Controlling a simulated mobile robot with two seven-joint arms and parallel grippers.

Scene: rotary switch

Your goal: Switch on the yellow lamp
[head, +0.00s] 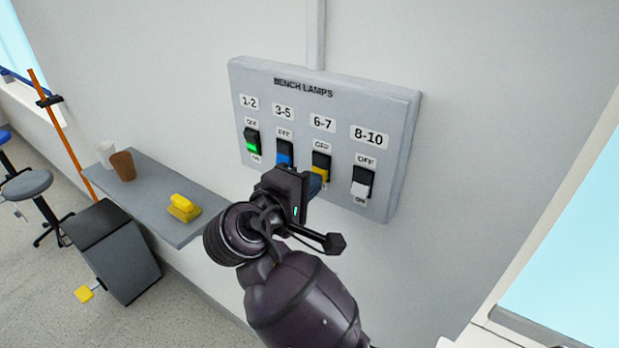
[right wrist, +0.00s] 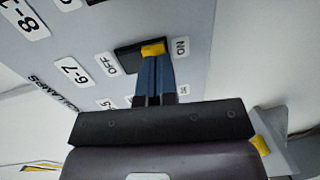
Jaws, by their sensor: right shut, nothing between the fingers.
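The wall panel titled BENCH LAMPS (head: 402,112) carries several black rocker switches with coloured lower parts. The switch with the yellow part (head: 321,168) is under the label 6-7, with OFF above it and its lower end partly hidden by my gripper. My right gripper (head: 315,183) is shut and empty, its blue fingers at the lower part of this switch. In the right wrist view, the shut fingertips (right wrist: 154,62) overlap the yellow part (right wrist: 153,49), between OFF and ON. I cannot tell whether they touch it or which way the rocker is tipped. My left gripper is out of view.
The blue switch (head: 284,152) and white switch (head: 362,183) flank the yellow one closely; the green switch (head: 252,143) is further left. A grey shelf (head: 160,205) at left holds a yellow object (head: 184,208) and a brown cup (head: 123,166). Stools stand far left.

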